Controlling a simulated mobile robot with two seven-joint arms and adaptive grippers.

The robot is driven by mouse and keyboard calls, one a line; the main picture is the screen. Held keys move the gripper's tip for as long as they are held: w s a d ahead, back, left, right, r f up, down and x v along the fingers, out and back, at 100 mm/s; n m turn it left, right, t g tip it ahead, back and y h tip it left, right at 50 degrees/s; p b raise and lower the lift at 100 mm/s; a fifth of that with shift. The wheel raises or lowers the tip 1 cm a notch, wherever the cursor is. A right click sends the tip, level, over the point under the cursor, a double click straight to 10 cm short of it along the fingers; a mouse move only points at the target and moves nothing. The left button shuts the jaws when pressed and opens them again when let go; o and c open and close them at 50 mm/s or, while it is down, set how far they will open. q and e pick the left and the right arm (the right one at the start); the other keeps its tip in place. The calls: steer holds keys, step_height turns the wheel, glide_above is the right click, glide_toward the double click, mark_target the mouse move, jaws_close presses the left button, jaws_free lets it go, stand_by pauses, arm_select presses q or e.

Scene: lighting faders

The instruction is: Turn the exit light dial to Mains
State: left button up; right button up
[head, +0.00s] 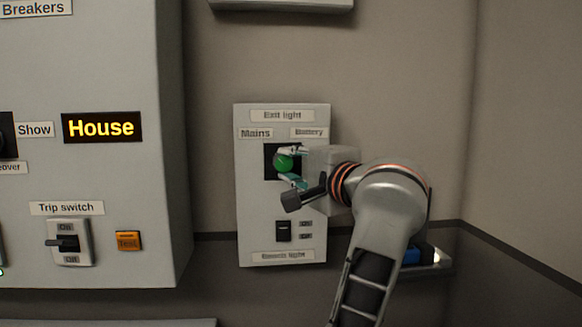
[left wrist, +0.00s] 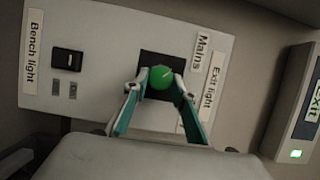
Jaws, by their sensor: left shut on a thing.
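The exit light dial (head: 283,162) is a round green knob in a dark square on a pale wall panel (head: 255,215). The Mains label (head: 256,133) is at its upper left and the Battery label (head: 309,132) at its upper right. My left gripper (head: 290,167) is shut on the dial, with a finger on each side. In the left wrist view the dial (left wrist: 160,77) sits between the fingertips (left wrist: 160,82). A short pale mark shows on its face; its exact direction is hard to tell. The Battery label is mostly hidden there. My right gripper is not in view.
A bench light switch (head: 283,231) is below the dial on the same panel. A large breaker cabinet (head: 150,190) juts out at left. An exit sign (left wrist: 303,105) with a lit green lamp shows in the left wrist view. A small shelf (head: 437,260) is at lower right.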

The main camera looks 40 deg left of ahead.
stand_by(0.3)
arm_select(q)
steer(key=o, duration=1.1)
steer(key=v, duration=0.7)
steer(key=shift+s+d, duration=0.1)
steer(key=shift+d, duration=0.15)
